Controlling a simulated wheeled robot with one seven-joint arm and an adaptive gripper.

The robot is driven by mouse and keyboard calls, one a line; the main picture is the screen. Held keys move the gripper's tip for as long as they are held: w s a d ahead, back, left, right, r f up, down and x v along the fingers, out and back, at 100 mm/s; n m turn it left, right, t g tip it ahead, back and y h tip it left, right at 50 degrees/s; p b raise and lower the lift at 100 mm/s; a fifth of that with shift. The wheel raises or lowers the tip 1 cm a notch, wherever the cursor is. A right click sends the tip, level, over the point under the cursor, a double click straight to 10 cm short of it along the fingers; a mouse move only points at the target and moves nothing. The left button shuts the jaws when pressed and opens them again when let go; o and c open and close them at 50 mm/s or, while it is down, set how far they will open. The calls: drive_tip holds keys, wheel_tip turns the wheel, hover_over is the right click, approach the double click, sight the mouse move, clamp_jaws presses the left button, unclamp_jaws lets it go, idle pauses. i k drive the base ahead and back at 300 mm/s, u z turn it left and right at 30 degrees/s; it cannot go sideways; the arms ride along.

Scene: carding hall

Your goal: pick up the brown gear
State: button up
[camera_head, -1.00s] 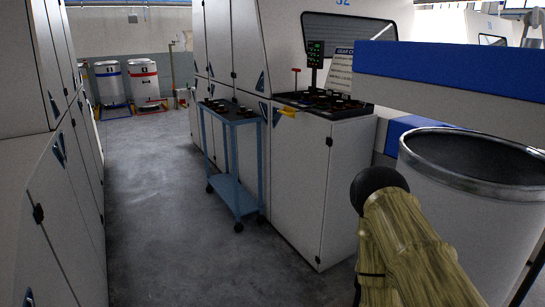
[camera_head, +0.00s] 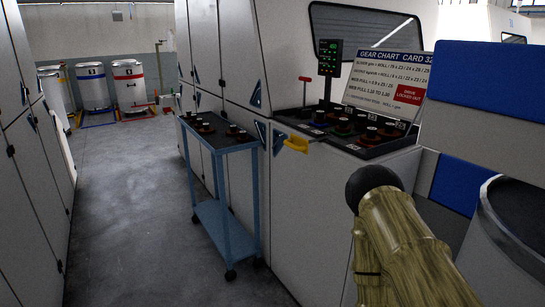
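Several small gears lie on the top of a blue cart (camera_head: 222,142); one looks reddish brown (camera_head: 205,127), and darker ones sit around it. More gears, dark and brownish (camera_head: 368,133), stand in a black tray (camera_head: 372,151) on the machine's ledge. At this size I cannot tell for sure which one is the brown gear. My arm, yellow-brown with a black rounded joint, shows at the lower right, in front of the machine cabinet and apart from the gears. My gripper's fingers are not visible.
A gear chart (camera_head: 388,82) stands behind the tray, beside a control post with green digits (camera_head: 329,56). A large can (camera_head: 510,232) and blue-white beam stand right. Grey floor (camera_head: 150,215) is open left of the cart.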

sight(335, 117)
drive_tip(key=i, duration=0.25)
drive_tip(key=u, duration=1.1)
drive_tip(key=i, duration=3.55)
drive_tip(key=z, duration=2.65)
